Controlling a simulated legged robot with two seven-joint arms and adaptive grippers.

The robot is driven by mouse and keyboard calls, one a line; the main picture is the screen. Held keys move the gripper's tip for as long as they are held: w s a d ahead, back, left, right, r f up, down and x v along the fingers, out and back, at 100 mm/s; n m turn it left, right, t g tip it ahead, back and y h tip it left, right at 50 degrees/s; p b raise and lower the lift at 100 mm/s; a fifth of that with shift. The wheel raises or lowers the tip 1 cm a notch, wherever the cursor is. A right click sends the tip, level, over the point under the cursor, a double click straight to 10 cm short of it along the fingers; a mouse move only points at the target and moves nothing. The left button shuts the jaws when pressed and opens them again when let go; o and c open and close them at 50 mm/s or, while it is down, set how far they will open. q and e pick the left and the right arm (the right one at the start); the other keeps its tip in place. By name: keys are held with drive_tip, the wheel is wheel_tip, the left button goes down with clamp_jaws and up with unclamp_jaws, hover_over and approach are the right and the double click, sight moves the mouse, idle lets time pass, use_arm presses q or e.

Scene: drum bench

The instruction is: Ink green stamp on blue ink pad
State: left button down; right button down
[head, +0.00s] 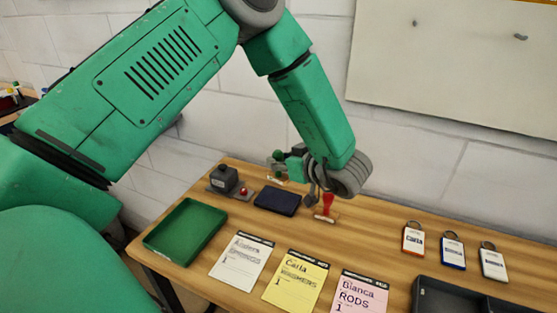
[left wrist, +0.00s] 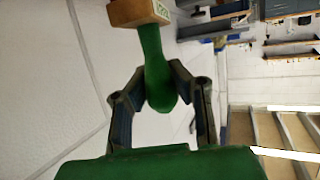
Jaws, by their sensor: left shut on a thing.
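My left gripper (left wrist: 157,90) is shut on the green stamp's handle (left wrist: 152,55). In the left wrist view the stamp's wooden base (left wrist: 138,12), with a pale green-lettered face, points away from the palm. In the head view the stamp (head: 278,155) is small and partly hidden by the gripper, behind and above the blue ink pad (head: 277,201). The pad lies dark and flat on the table, and the stamp looks apart from it. The exact height of the stamp is hard to tell. My right gripper is not in view.
A red stamp (head: 326,206) stands right of the pad. A dark block with a red knob (head: 224,180) stands to its left. A green tray (head: 185,232), several paper cards (head: 292,278), key tags (head: 452,250) and a dark bin (head: 440,297) occupy the wooden table (head: 375,235).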

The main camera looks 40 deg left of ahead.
sight(278, 175)
use_arm(q)
drive_tip(key=shift+f, duration=0.2)
drive_tip(key=shift+f+n+g+b, duration=0.6)
drive_tip(key=shift+f+g+b, duration=0.25)
drive_tip(key=shift+f, duration=0.35)
drive_tip(key=shift+f+n+g+b, duration=0.6)
drive_tip(key=shift+f+g+b, duration=0.2)
drive_tip(key=shift+f, duration=0.4)
drive_tip(key=shift+f, duration=0.65)
drive_tip(key=shift+r, duration=0.15)
drive_tip(key=shift+r+p, duration=0.55)
drive_tip(key=shift+p, duration=0.05)
drive_tip(key=shift+r+p, duration=0.75)
wheel_tip(278, 175, up, 4)
drive_tip(key=p, duration=0.3)
drive_tip(key=shift+f, duration=0.3)
